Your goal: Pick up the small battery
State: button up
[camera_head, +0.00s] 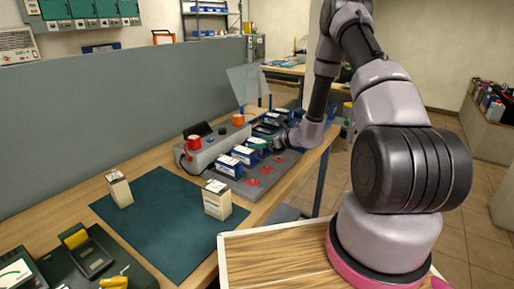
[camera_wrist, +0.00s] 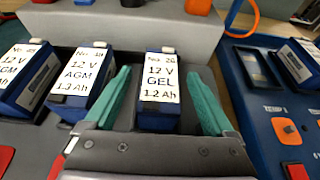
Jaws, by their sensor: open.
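A small blue battery with a white label reading 12 V GEL 1.2 Ah (camera_wrist: 158,119) stands in a grey rack in the wrist view. My gripper (camera_wrist: 160,82) is open, with one green finger on each side of this battery. Narrow gaps show between the fingers and the battery, and its lower part is hidden by the gripper body. In the head view my gripper (camera_head: 270,144) is low over the row of blue batteries on the rack (camera_head: 252,186), and my wrist hides part of that row.
Two AGM batteries (camera_wrist: 82,75) (camera_wrist: 25,72) stand just left of the gripper. A blue unit with an orange knob (camera_wrist: 287,130) is close on the right. Two beige batteries (camera_head: 119,189) (camera_head: 217,199) stand on a dark green mat (camera_head: 160,223). A clear panel (camera_head: 248,86) rises behind the rack.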

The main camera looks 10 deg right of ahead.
jog(key=shift+w+a+f, duration=0.3)
jog(key=shift+w+a, duration=0.1)
jog(key=shift+w, duration=0.1)
grip_shut()
